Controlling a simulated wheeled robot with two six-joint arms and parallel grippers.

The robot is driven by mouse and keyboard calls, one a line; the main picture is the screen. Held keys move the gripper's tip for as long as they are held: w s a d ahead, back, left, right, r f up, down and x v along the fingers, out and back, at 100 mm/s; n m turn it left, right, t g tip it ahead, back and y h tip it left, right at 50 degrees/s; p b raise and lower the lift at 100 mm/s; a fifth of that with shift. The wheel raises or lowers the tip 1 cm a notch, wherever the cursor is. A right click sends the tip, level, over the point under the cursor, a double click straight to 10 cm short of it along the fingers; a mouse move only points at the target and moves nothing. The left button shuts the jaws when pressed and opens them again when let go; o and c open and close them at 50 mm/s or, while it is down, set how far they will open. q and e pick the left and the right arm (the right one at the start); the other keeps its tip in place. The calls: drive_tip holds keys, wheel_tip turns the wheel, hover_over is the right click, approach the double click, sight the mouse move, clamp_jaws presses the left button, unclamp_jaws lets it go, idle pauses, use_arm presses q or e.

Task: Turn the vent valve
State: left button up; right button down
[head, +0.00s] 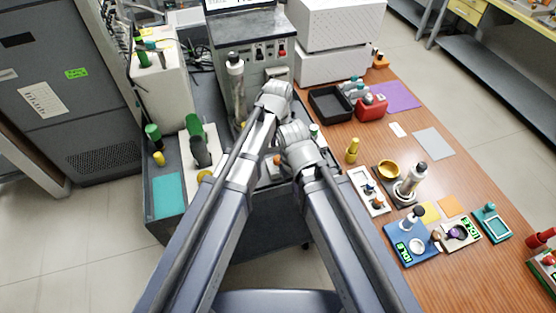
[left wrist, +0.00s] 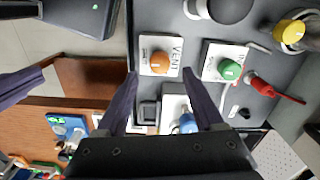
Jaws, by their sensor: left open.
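The vent valve is an orange round knob (left wrist: 160,62) on a white plate marked VENT (left wrist: 176,48) in the left wrist view. My left gripper (left wrist: 160,76) is open, with one dark finger on each side of the plate's lower part. Nothing is held between the fingers. I cannot tell whether they touch the knob or how far above it they are. In the head view a small orange spot (head: 277,160) shows between my two arms, but most of that panel is hidden by them. The jaws of my right gripper cannot be made out.
Beside the vent plate are a green knob (left wrist: 230,70) on a white plate, a red handle (left wrist: 275,91) and a yellow knob (left wrist: 292,32). A blue knob (left wrist: 188,123) shows below. In the head view, the wooden table (head: 345,260) at right holds a black tray (head: 326,116) and several instruments.

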sight(278, 158)
use_arm(q)
wheel_tip(278, 158, down, 5)
drive_tip(key=b, duration=0.4)
drive_tip(key=shift+r, duration=0.1)
clamp_jaws()
idle(0.4)
